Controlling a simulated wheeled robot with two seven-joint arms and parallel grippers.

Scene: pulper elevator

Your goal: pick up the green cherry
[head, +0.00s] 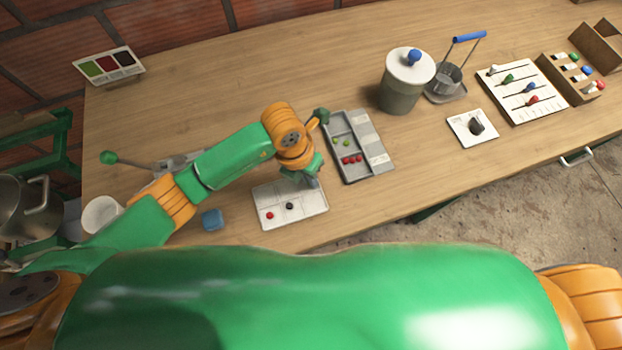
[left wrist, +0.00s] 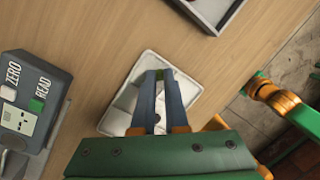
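A white tray (head: 268,213) lies near the table's front edge, holding a red cherry (head: 270,215) and a black cherry (head: 289,206). My left gripper (head: 314,182) points down at the tray's upper right end. In the left wrist view its two grey-blue fingers (left wrist: 161,76) reach over the tray (left wrist: 118,117), with a green cherry (left wrist: 164,73) between their tips. The fingers appear closed on it; it is mostly covered by them and hidden in the head view. My right gripper is not in view.
A grey compartment tray (head: 375,131) with green cherries (head: 341,142) and red cherries (head: 352,160) stands just right of the gripper. A grey box with ZERO and READ buttons (left wrist: 30,95) is at left in the wrist view.

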